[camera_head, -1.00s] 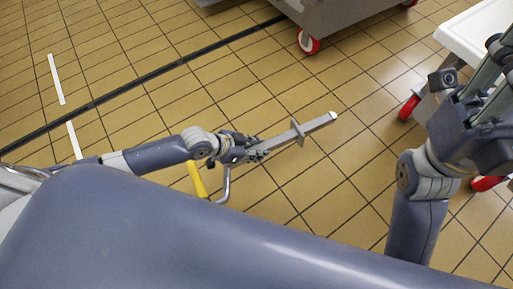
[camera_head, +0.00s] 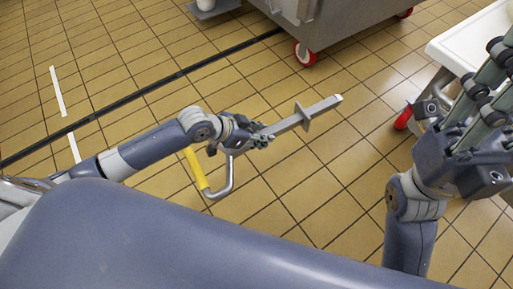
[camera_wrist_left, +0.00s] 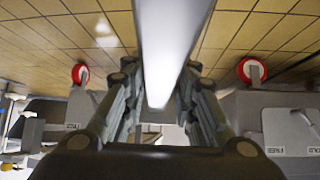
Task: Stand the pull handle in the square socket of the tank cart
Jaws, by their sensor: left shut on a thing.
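The pull handle is a grey square bar (camera_head: 322,109) with a flat collar, a bent metal rod and a yellow grip (camera_head: 196,168). My left gripper (camera_head: 263,135) is shut on the bar, holding it above the floor, tilted, its free end pointing right and away. In the left wrist view the bar (camera_wrist_left: 165,50) runs between the fingers (camera_wrist_left: 160,110). The grey tank cart (camera_head: 345,22) on red wheels stands at the top, cut by the frame; its socket cannot be made out. My right gripper (camera_head: 490,85) is at the right, its fingertips cut off by the edge.
A white-topped cart or table (camera_head: 470,42) with a red wheel stands at the right, partly behind my right arm. The tiled floor (camera_head: 130,60) is clear at left and between handle and cart.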

